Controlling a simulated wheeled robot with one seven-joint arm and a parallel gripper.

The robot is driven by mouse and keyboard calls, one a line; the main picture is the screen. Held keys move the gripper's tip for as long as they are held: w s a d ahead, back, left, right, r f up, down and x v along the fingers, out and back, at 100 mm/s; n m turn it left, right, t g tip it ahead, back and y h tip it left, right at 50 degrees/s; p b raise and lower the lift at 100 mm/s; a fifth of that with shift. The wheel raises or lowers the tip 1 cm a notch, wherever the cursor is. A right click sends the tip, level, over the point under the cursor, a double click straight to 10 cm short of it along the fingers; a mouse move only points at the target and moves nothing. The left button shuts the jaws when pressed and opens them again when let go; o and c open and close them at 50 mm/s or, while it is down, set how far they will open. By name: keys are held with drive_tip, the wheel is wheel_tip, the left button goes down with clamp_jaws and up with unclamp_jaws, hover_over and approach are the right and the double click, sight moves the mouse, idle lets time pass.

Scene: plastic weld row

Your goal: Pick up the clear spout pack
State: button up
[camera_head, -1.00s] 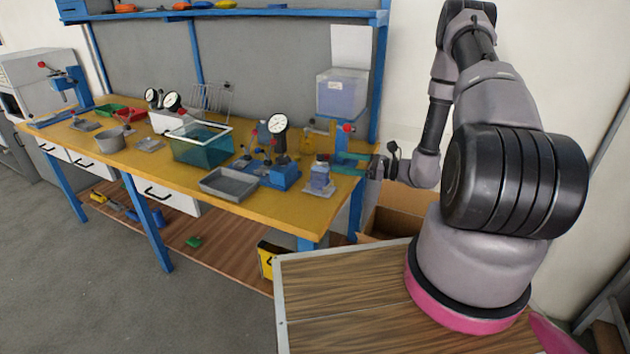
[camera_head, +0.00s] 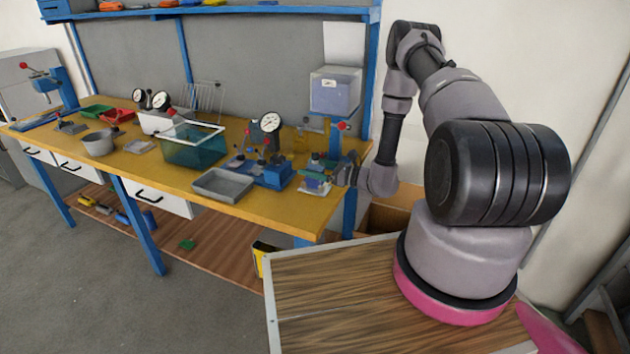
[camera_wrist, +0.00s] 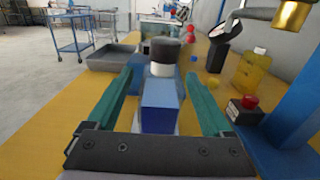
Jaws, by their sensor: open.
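The clear spout pack appears to be the small upright container with a dark cap and a blue front (camera_wrist: 160,102), in the middle of the wrist view. In the head view the pack (camera_head: 316,185) stands on a pale square near the right end of the yellow bench, partly hidden by my gripper. My gripper (camera_wrist: 159,76) is open, its two green fingers reaching along both sides of the pack. A gap shows on each side, so no grip is visible. In the head view my gripper (camera_head: 330,168) is level with the pack's upper part, from the right.
A grey metal tray (camera_head: 223,186) and a blue gauge fixture (camera_head: 268,172) stand left of the pack. In the wrist view, an amber bottle (camera_wrist: 250,74) and a red-button box (camera_wrist: 245,108) stand close to the right finger, beside a blue post (camera_wrist: 300,100). The bench's near left is clear.

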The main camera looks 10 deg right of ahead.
drive_tip(key=shift+x, duration=1.05)
clamp_jaws()
drive_tip(key=shift+r, duration=0.15)
